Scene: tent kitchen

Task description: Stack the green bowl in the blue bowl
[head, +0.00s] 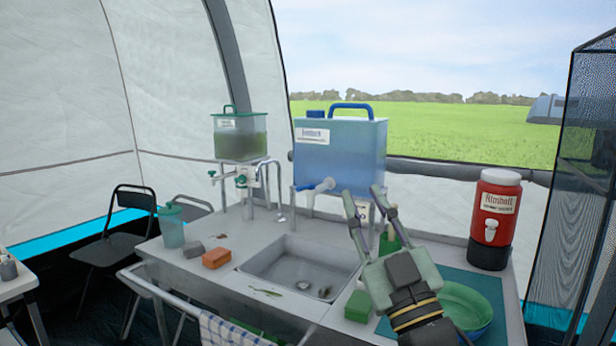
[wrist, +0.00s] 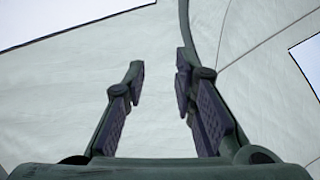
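The green bowl (head: 462,298) is at the right end of the counter, on a teal mat. A blue rim and side (head: 486,329) of the blue bowl show below and around its right edge, so the green bowl appears to sit inside it. My arm hides the left part of both. My gripper (head: 368,206) is raised in front of the bowls' left side, fingers pointing up, apart from both bowls. In the wrist view my gripper (wrist: 160,65) is open and empty, with only tent wall between the fingers.
A sink (head: 300,268) is left of my gripper, with a blue water container (head: 340,155) behind it. A red drink cooler (head: 494,215) stands behind the bowls. An orange sponge (head: 216,258) and a green box (head: 358,306) lie on the counter. A dark mesh rack (head: 585,180) stands at right.

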